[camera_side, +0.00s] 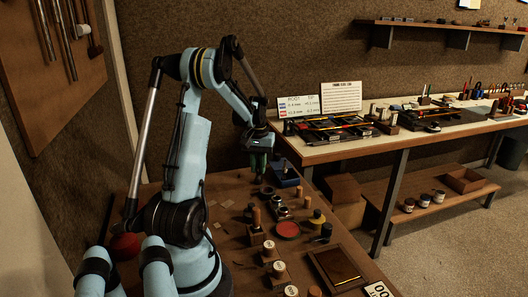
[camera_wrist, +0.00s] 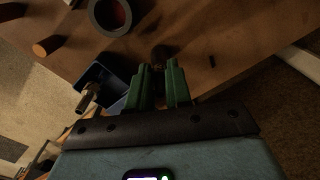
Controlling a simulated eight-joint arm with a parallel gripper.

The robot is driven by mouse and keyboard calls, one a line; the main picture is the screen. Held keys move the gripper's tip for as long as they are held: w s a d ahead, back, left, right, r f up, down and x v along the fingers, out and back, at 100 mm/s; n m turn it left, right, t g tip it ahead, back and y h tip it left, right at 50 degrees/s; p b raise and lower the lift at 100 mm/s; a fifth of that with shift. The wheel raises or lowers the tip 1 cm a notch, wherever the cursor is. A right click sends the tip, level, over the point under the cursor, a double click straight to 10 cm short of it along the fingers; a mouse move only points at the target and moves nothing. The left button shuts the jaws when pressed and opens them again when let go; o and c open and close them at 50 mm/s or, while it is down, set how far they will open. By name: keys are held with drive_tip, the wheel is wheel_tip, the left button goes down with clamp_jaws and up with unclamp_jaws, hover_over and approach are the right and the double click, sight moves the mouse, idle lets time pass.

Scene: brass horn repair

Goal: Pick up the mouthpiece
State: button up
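My gripper (camera_wrist: 159,72) points down at the bench with its two green fingers apart, and it also shows in the side view (camera_side: 259,163) above the far part of the bench. A small dark brown piece (camera_wrist: 160,54) lies just beyond the fingertips; it is too dark to tell what it is. A metallic, stepped, tube-like piece (camera_wrist: 88,97) lies at the blue tray (camera_wrist: 98,71), left of the fingers; it may be the mouthpiece, but I cannot be sure. The blue tray also shows in the side view (camera_side: 288,182), right of my gripper. I see nothing held.
A dark round dish (camera_wrist: 110,14) and a wooden cylinder (camera_wrist: 47,46) stand near the tray. A red round pad (camera_side: 287,229), a wooden tray (camera_side: 338,268) and several small pots and pegs crowd the bench's near part. A second bench (camera_side: 350,150) stands to the right.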

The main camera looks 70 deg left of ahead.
clamp_jaws()
drive_tip(key=shift+r, duration=3.95)
